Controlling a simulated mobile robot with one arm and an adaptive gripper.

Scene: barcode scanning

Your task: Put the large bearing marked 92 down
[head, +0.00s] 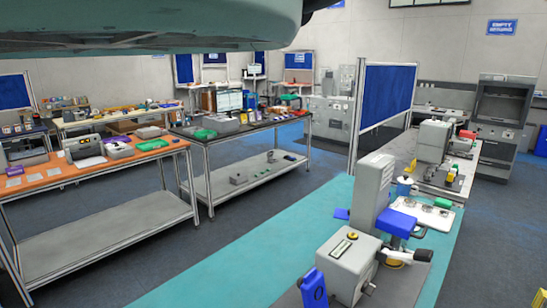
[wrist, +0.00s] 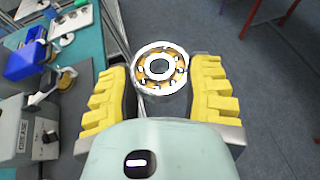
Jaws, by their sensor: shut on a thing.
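A large bearing (wrist: 147,77) with silver rings and an orange-brown cage shows in the wrist view, between the yellow fingers of my gripper (wrist: 161,76). My gripper is shut on it and holds it above the dark floor. No marking 92 is readable on it. In the head view neither the bearing nor my gripper can be made out. A part of my own body covers the top left there.
In the head view, a grey machine with blue parts (head: 346,268) stands on the near bench. A white plate with round parts (head: 421,213) lies behind it. An orange-topped table (head: 90,168) and a black-topped table (head: 231,132) stand left. Dark floor lies between.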

